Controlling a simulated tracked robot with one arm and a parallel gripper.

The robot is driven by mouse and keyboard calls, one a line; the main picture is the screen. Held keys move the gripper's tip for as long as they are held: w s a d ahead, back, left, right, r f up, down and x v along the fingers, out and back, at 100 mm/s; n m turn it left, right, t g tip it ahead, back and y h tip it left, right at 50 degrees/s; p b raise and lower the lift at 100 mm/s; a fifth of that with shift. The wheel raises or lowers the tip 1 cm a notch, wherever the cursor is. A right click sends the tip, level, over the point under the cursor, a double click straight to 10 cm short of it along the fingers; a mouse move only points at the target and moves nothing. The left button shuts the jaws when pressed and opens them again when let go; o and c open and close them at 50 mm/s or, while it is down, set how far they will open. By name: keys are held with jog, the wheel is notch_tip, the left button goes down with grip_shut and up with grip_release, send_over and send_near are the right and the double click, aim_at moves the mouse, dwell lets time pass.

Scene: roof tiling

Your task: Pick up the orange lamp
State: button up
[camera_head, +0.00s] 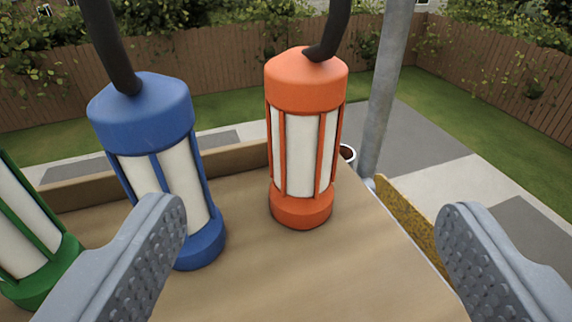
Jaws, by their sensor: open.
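The orange lamp (306,80) stands upright on a wooden surface, with white panels between orange bars and a dark curved handle cut off by the top of the view. My gripper (312,222) is open and empty, its two grey studded fingers spread wide in the foreground. The lamp stands beyond the fingertips, seen in the gap between them, and neither finger appears to touch it. The left finger overlaps the lower part of the blue lamp (142,118) in the view; I cannot tell whether they touch.
A green lamp (40,284) is cut off at the left edge. The wooden tabletop (270,285) has a raised back edge (235,157). A grey metal pole (382,95) rises right of the orange lamp. A wooden fence stands farther back.

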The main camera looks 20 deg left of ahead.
aim_at(306, 113)
jog(key=shift+b+x, duration=0.45)
jog(key=shift+x, duration=6.15)
grip_shut()
